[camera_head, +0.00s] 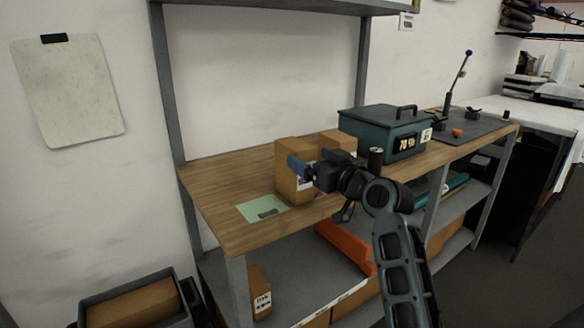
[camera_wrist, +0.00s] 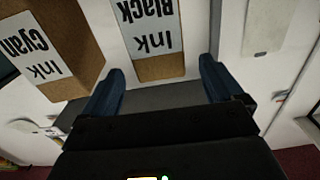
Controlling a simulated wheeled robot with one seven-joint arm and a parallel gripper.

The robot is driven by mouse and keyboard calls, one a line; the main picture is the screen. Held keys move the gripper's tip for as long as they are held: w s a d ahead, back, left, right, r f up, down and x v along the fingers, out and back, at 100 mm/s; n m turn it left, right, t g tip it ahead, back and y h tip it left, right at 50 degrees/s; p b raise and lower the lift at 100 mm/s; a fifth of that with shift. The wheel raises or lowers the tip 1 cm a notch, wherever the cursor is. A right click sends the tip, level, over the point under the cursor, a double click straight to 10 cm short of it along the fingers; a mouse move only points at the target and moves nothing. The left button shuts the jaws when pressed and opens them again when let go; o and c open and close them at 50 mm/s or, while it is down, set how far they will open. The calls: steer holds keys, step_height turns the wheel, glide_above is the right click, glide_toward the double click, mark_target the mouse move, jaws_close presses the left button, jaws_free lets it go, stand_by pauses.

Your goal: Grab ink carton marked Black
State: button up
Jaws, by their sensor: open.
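The Black ink carton (camera_wrist: 152,68) is brown with a white label reading "Ink Black", upside down in the wrist view. It lies ahead of my open gripper (camera_wrist: 161,66), roughly in line with the gap between the blue fingers. A carton labelled "Ink Cyan" (camera_wrist: 84,22) stands to its left there. In the head view, my gripper (camera_head: 308,168) is over the workbench, overlapping the front carton (camera_head: 290,160), which appears to be the Black one. A second carton (camera_head: 337,140) is partly hidden behind my gripper. Contact with the carton cannot be told.
The wooden workbench (camera_head: 222,195) holds a green sheet (camera_head: 262,208) at front left and a dark green case (camera_head: 375,130) to the right. An orange bin (camera_head: 343,250) and another ink carton (camera_head: 260,290) are on the lower shelf. The bench's left end is mostly clear.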

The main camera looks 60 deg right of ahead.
steer(key=x, duration=0.2)
steer(key=shift+w, duration=0.35)
steer(key=shift+p+x, duration=0.9)
steer(key=shift+x, duration=1.75)
steer(key=shift+s+d+f, duration=0.1)
steer(key=shift+s, duration=0.05)
jaws_close()
